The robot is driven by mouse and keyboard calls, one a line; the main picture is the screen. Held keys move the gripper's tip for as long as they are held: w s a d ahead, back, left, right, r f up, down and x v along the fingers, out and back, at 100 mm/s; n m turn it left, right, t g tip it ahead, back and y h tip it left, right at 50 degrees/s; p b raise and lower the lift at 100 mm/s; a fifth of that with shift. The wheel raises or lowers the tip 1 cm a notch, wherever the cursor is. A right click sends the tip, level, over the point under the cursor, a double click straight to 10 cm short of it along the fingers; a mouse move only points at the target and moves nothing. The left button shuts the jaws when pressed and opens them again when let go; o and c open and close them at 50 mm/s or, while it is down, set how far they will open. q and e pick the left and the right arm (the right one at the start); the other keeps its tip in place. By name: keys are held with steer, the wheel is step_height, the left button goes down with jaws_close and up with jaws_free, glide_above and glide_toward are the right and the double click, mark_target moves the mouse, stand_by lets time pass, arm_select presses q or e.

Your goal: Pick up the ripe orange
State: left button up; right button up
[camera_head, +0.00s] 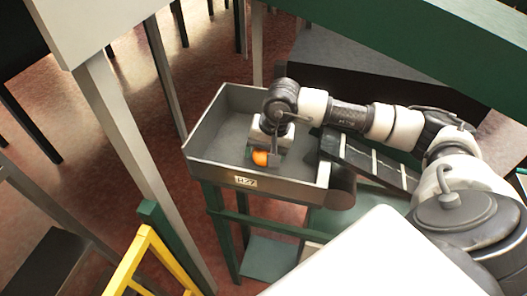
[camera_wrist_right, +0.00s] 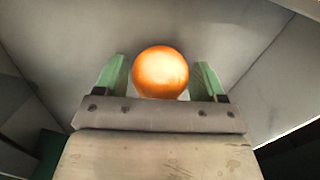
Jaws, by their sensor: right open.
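A ripe orange (camera_head: 260,157) lies in a grey metal tray (camera_head: 215,130) with a label on its front wall. My right gripper (camera_head: 262,155) reaches down into the tray, right at the orange. In the right wrist view the orange (camera_wrist_right: 160,72) sits between the two green fingertips of the right gripper (camera_wrist_right: 160,78). The fingers are apart, with a visible gap on each side of the fruit. The gripper body hides part of the orange in the head view. My left gripper is not in view.
The tray walls stand close around my right gripper. A dark sloped chute (camera_head: 370,160) with pale bars joins the tray's right side. A green stand (camera_head: 225,240) holds the tray. A yellow ladder-like frame (camera_head: 140,262) stands at the lower left.

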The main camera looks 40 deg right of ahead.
steer(key=c, duration=0.7)
steer(key=shift+r, duration=0.15)
